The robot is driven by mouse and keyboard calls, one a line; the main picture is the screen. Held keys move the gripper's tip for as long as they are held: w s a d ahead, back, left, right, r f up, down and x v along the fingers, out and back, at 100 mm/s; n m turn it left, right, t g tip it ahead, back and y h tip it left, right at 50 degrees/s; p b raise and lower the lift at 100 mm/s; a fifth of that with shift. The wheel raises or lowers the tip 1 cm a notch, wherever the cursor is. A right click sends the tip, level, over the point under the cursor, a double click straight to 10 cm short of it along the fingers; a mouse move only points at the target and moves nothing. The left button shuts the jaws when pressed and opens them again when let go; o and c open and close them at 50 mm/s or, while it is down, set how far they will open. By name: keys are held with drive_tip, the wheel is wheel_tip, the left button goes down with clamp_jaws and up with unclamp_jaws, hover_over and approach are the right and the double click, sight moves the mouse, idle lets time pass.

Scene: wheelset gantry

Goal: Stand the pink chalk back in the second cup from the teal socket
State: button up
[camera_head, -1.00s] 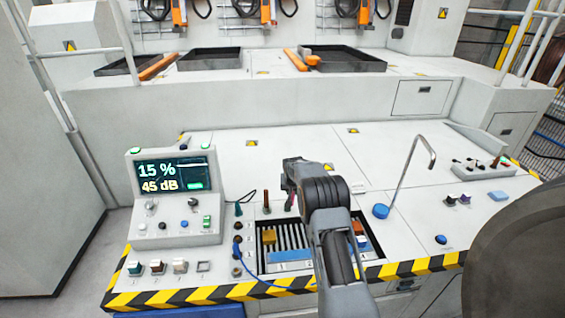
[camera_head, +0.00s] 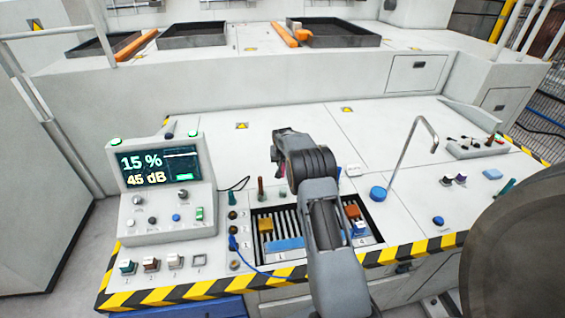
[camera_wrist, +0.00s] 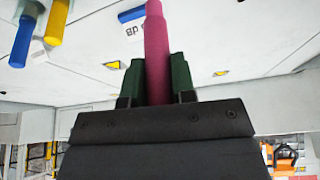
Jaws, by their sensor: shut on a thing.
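The pink chalk (camera_wrist: 157,45) is a long cylinder, narrower toward its far end, in the wrist view. My gripper (camera_wrist: 157,80) is shut on it, with a dark green finger on each side. In the head view my gripper (camera_head: 281,140) is above the console, over the area behind the slotted tray, and the chalk is barely visible there. A teal block (camera_head: 127,267) stands at the left end of the front row, beside a brown one (camera_head: 150,264) and a white one (camera_head: 175,262). I cannot tell which fitting is the teal socket or the second cup.
A display box (camera_head: 160,185) stands at the left. The slotted tray (camera_head: 285,222) holds coloured blocks. A bent metal rod (camera_head: 407,150) rises near a blue knob (camera_head: 377,194). Blue (camera_wrist: 22,42) and yellow (camera_wrist: 57,22) cylinders show in the wrist view. The console behind is mostly clear.

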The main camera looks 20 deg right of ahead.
sight(283, 177)
drive_tip(key=shift+f+b, duration=4.3)
drive_tip(key=shift+f, duration=0.6)
drive_tip(key=o, duration=0.9)
drive_tip(key=b+v, duration=0.2)
drive_tip(key=v, duration=1.2)
